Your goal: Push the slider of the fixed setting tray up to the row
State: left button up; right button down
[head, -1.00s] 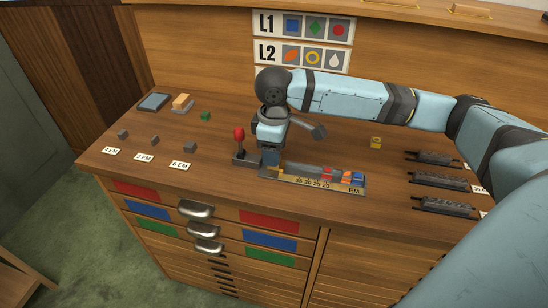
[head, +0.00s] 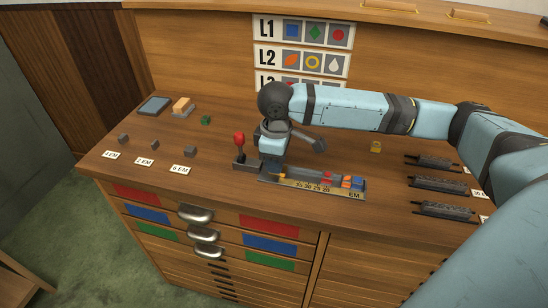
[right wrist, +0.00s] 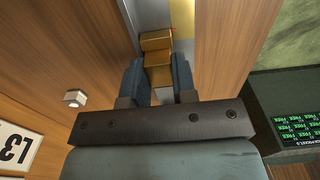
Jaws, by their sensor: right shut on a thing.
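The setting tray (head: 325,190) lies on the cabinet top, with a number scale along its front. A row of small red, orange and blue pieces (head: 346,182) sits at its right end. My right gripper (head: 273,166) is down at the tray's left end. In the right wrist view my right gripper (right wrist: 157,82) is shut on the brass slider (right wrist: 157,62), with one dark finger on each side. In the head view the fingers and wrist hide most of the slider; a small yellowish part (head: 282,176) shows beside them. A clear stretch of channel separates gripper and row. My left gripper is out of view.
A red-knobbed lever (head: 239,145) stands just left of the gripper. Small grey blocks (head: 190,151) with labels are at the left. A sign chart hangs behind.

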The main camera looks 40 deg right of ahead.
aim_at(309, 178)
jog(key=s+d+p, duration=0.2)
jog(key=s+p, duration=0.1)
jog(key=s+d+p, duration=0.3)
jog(key=p, duration=0.1)
jog(key=shift+r, duration=0.15)
jog(key=shift+s+d, duration=0.15)
jog(key=shift+d, duration=0.05)
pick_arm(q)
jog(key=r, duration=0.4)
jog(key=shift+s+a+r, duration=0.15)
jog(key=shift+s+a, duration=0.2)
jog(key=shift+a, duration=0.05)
pick_arm(e)
jog(key=shift+f, duration=0.2)
jog(key=c, duration=0.9)
grip_release()
jog(key=shift+r, duration=0.15)
pick_arm(q)
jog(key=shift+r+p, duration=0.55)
jog(key=shift+p, duration=0.2)
pick_arm(e)
jog(key=shift+r, duration=6.8)
